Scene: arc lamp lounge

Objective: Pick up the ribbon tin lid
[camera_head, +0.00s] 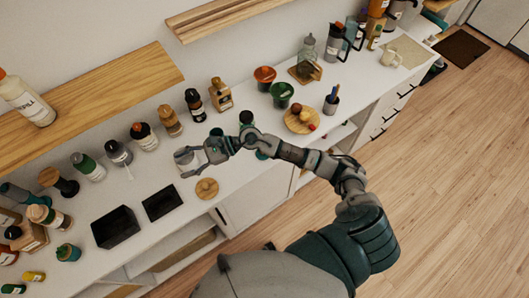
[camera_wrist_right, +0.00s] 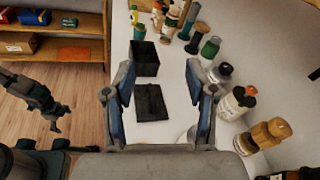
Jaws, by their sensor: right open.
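The ribbon tin lid seems to be the flat dark square plate (camera_head: 162,202) lying on the white counter beside an open dark square box (camera_head: 115,227). In the right wrist view the plate (camera_wrist_right: 151,102) lies between my fingers' lines, with the box (camera_wrist_right: 144,58) beyond it. My right gripper (camera_head: 187,162) is open and empty above the counter, to the upper right of the plate in the head view. In the right wrist view its spread fingers (camera_wrist_right: 160,82) frame the plate without touching it. My left gripper (camera_wrist_right: 55,122) shows small and dark at the left there; its jaws are unclear.
Several bottles (camera_head: 145,136) and jars line the counter's back. A round wooden disc (camera_head: 206,188) lies near the front edge, right of the plate. A wooden shelf (camera_head: 100,95) overhangs the back. Small jars (camera_head: 68,252) stand left of the box.

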